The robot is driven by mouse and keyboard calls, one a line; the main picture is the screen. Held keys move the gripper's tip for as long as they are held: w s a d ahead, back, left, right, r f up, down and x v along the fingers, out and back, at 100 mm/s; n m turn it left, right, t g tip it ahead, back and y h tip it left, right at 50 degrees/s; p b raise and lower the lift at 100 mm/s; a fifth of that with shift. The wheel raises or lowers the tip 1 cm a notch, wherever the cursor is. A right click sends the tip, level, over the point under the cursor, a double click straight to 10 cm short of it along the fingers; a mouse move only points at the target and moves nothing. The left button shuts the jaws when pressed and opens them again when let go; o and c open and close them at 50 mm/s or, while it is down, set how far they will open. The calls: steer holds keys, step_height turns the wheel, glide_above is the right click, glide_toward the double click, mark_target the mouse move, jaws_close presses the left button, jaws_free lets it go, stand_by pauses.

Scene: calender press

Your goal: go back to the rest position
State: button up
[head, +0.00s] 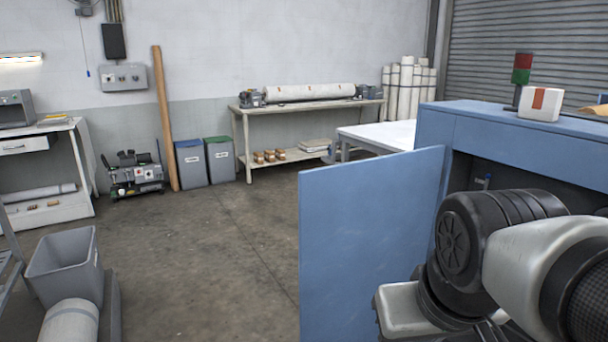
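My arm fills the lower right of the head view, with dark ringed joints and pale grey links. It is bent in front of the blue press cabinet (478,131). The end of the arm is out of the picture or hidden, and no gripper fingers can be made out. A blue door panel (365,245) stands open to the left of my arm. The cabinet's dark opening shows behind the arm, and its inside is mostly hidden.
A white box with an orange mark (540,104) and a red-green signal light (522,69) stand on the cabinet. A grey bin (66,268) and a roll (70,322) are at lower left. A workbench (236,108) stands against the back wall. The middle floor is clear.

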step_height(320, 180, up, 20)
steer(key=p, duration=2)
steer(key=shift+s+f+m+t, duration=0.15)
steer(key=shift+s+m+t, duration=0.15)
steer(key=shift+s, duration=0.15)
